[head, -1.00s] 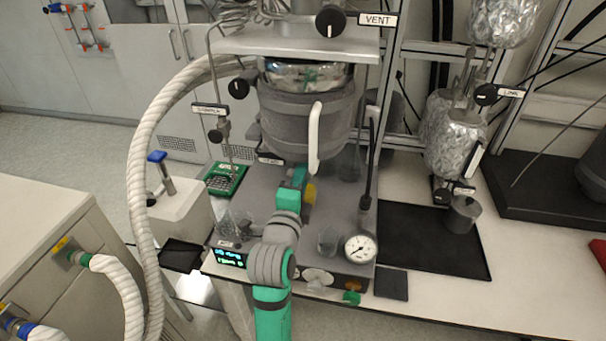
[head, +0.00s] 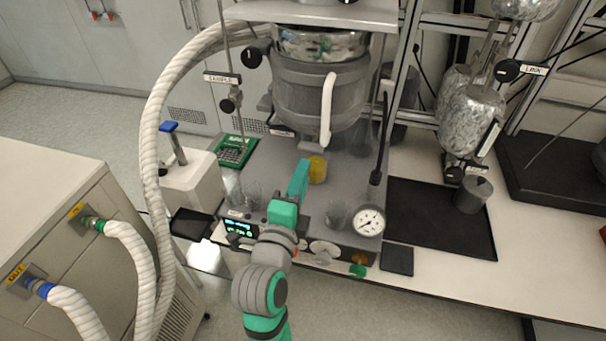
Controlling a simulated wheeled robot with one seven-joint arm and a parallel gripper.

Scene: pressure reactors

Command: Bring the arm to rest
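My arm comes up from the bottom of the head view, grey and green. Its end, my gripper (head: 299,180), is over the front of the grey reactor base plate (head: 270,165), in front of the reactor vessel (head: 318,95). The gripper appears as a green block seen from behind. Its fingertips are too small and turned away to tell whether they are open or shut. A yellow object (head: 317,169) is just to the right of its tip. I cannot tell whether they touch.
Glass beakers (head: 338,215) and a pressure gauge (head: 369,221) stand close to the arm. A white hose (head: 152,150) curves down on the left. A black mat (head: 440,225) with a grey container (head: 473,195) lies to the right. Floor space shows in front of the bench.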

